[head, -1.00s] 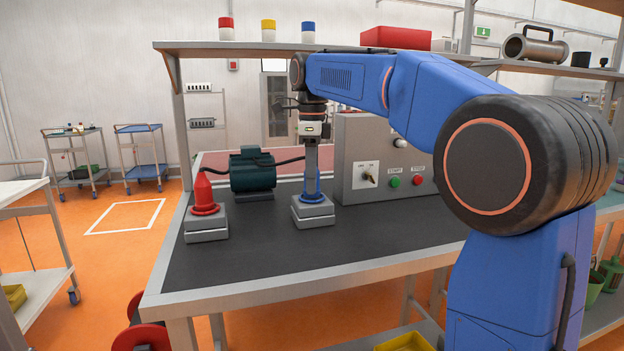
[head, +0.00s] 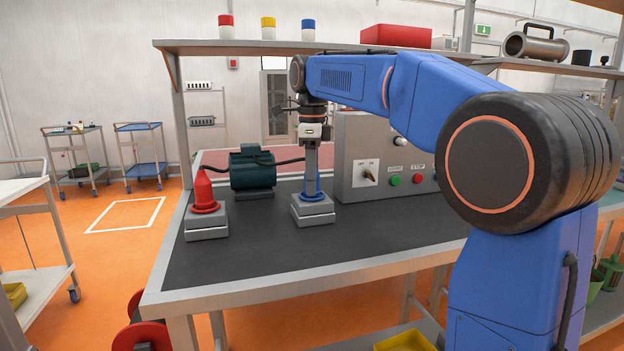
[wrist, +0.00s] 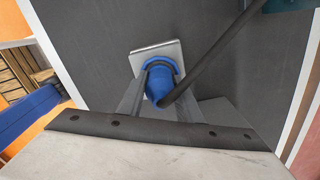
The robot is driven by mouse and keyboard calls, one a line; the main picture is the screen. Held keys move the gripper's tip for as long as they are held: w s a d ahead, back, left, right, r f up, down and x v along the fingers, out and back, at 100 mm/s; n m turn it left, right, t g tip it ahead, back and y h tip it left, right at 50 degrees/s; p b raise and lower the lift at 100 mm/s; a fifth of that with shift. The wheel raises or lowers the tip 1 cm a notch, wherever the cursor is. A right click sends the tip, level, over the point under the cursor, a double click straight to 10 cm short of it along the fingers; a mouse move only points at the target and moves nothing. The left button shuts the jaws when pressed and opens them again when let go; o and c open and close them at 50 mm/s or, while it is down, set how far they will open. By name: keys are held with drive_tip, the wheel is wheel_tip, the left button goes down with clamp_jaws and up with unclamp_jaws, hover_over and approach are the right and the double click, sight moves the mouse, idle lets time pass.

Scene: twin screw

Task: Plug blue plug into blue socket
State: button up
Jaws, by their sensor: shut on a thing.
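The blue plug (head: 317,184) stands upright at the blue socket (head: 313,198) on a grey square block (head: 313,212) on the bench. My gripper (head: 312,172) points straight down and is shut on the blue plug, largely hiding it in the head view. In the wrist view the plug (wrist: 161,86) sits between my two fingers, within the blue ring of the socket (wrist: 150,66). A dark cable runs from the plug's top. The plug appears lined up with the socket; its seating depth is hidden.
A red plug (head: 203,186) stands in a similar block at left. A dark green motor (head: 252,172) with cable is behind. A grey control box (head: 375,165) with switch and buttons is close at right. The dark bench mat (head: 270,255) is clear in front. A shelf (head: 240,46) spans above.

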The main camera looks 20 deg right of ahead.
drive_tip(key=o, duration=1.1)
